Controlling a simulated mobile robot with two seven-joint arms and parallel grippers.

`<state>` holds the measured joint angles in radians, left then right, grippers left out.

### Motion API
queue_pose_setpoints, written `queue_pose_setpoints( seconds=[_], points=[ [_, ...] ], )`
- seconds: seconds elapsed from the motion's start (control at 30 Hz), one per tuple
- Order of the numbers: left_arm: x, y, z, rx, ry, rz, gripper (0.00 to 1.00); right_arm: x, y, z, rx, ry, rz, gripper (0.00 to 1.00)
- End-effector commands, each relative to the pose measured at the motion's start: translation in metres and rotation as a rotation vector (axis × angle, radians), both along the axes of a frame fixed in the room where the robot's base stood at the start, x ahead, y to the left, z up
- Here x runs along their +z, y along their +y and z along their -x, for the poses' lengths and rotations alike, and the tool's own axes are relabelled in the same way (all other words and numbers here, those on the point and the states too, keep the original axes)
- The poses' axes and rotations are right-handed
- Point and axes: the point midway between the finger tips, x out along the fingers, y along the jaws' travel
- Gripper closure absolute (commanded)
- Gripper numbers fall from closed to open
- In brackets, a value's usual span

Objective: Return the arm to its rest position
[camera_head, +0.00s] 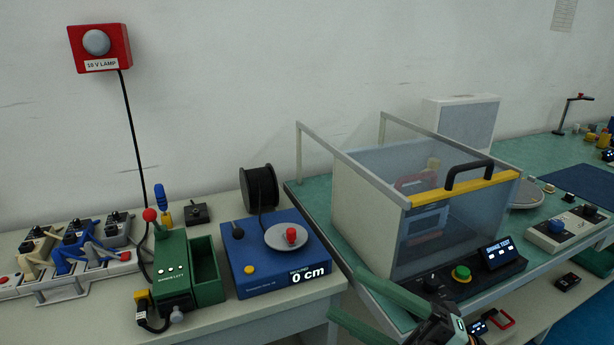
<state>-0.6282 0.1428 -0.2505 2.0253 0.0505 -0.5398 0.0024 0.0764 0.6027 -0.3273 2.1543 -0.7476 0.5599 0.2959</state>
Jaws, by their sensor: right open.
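My right gripper (345,291) shows at the bottom, right of centre. Its two green fingers point up and to the left, spread wide apart with nothing between them. Its dark body lies at the lower right of the fingers. It is in front of the shake-test chamber (375,200) and the edge of the green-topped bench, and hides part of that edge. I cannot tell from this view how far it is from the bench. My left gripper is not in view.
A blue measuring unit (258,262) reading 0 cm and a green wire-cutting device (172,265) stand on the left bench. A black spool (260,187) is behind. A control panel (567,228) sits to the right. A red lamp box (99,47) hangs on the wall.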

Motion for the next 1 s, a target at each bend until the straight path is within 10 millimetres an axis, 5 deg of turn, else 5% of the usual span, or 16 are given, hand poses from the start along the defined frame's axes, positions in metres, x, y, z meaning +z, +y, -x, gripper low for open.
queue_pose_setpoints(
  seconds=[0.13,0.27,0.47,0.63,0.7,1.0],
  points=[
    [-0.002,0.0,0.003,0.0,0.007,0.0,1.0,-0.072,-0.039,-0.048,-0.297,0.458,-0.282,0.31],
    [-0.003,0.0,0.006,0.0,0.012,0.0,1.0,-0.167,-0.068,-0.054,-0.522,0.846,-0.402,0.31],
    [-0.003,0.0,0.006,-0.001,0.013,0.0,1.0,-0.307,-0.08,0.003,-0.757,1.389,-0.451,0.31],
    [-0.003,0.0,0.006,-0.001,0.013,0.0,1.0,-0.396,-0.064,0.093,-0.87,1.824,-0.428,0.31],
    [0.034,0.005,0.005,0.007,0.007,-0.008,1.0,-0.354,-0.073,0.087,-0.879,1.79,-0.434,0.31],
    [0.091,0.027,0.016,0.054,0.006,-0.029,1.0,-0.296,-0.094,0.096,-0.927,1.768,-0.46,0.31]
  ],
)
